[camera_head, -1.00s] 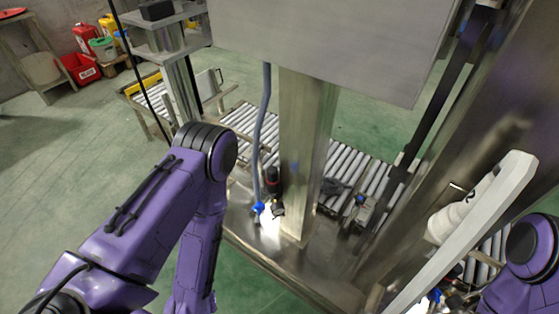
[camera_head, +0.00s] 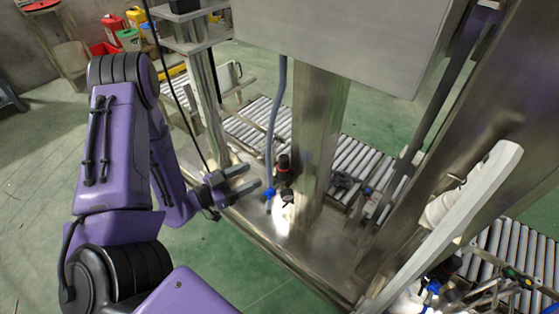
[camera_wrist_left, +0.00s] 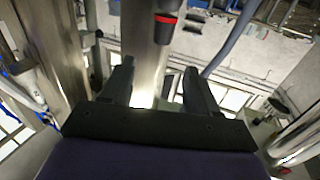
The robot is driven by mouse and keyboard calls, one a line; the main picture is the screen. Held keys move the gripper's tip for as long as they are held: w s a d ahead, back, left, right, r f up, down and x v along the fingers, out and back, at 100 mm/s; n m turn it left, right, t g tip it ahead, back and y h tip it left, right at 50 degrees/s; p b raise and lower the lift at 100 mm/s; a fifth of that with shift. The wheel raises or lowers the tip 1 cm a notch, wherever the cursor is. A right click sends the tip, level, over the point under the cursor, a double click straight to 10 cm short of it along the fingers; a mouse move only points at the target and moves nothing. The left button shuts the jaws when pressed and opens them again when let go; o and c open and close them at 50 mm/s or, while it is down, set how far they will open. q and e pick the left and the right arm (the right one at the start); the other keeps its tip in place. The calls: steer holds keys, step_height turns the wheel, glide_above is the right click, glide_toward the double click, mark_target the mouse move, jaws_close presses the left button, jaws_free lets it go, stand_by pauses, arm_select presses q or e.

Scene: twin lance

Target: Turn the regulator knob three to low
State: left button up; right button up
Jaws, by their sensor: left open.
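A black regulator knob with a red band (camera_head: 284,163) stands at the foot of the metal column, above a small gauge (camera_head: 288,196) and a blue fitting (camera_head: 269,194). No number is readable, so I cannot tell whether it is knob three. My left gripper (camera_head: 252,177) is open and empty, just left of this regulator, fingers pointing at it. In the left wrist view the open fingers (camera_wrist_left: 158,70) show, with a black knob and red band (camera_wrist_left: 165,25) beyond them, apart from the fingers. Another regulator (camera_head: 447,268) is at the lower right. My right gripper is out of view.
The metal column (camera_head: 312,130) stands right behind the regulator, and a grey hose (camera_head: 275,120) rises beside it. A large grey cabinet (camera_head: 340,45) hangs above. A roller conveyor (camera_head: 350,160) lies behind. A slanted white bar (camera_head: 450,230) is at the right.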

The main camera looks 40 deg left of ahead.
mark_target(280, 161)
arm_select(q)
steer(key=x, duration=0.9)
steer(key=shift+w, duration=0.2)
steer(key=shift+w+d+f, duration=0.15)
steer(key=shift+w, duration=0.4)
steer(key=c, duration=1.1)
